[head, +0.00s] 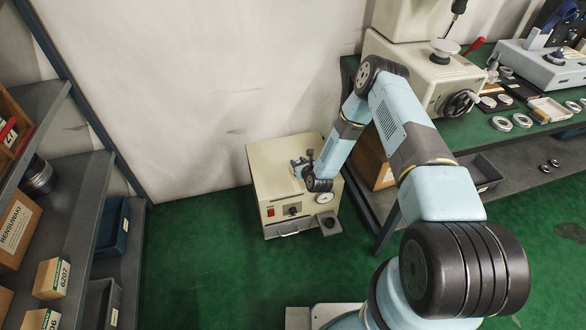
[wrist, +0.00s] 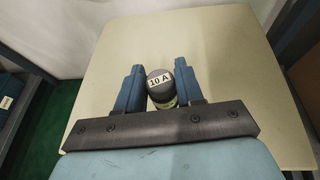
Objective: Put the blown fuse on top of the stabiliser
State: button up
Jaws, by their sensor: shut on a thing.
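The stabiliser (head: 272,158) is a cream box on the green floor against the wall. It has a red switch, a dark knob and a round gauge on its front. Its flat top (wrist: 232,62) fills most of the wrist view. My gripper (head: 300,164) is over this top; in the wrist view, its two blue fingers (wrist: 159,74) are shut on the blown fuse (wrist: 160,80). The fuse has a dark grey rounded end with a white "10 A" label. I cannot tell whether the fuse touches the top. In the head view it is too small to make out.
A shelf rack with boxes (head: 52,277) and a blue bin (head: 113,230) stands on the left. On the right, a green-topped bench (head: 470,140) carries a press machine and several metal rings (head: 501,123). A cardboard box (head: 372,160) sits beside the stabiliser.

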jog(key=shift+w+a+f, duration=0.2)
jog(key=shift+w+f, duration=0.2)
jog(key=shift+f, duration=0.1)
jog(key=shift+w+a+f, duration=0.15)
jog(key=shift+w+f, duration=0.2)
jog(key=shift+f, duration=1.65)
jog(key=shift+f, duration=0.1)
jog(key=o, duration=1)
jog(key=shift+o, duration=0.2)
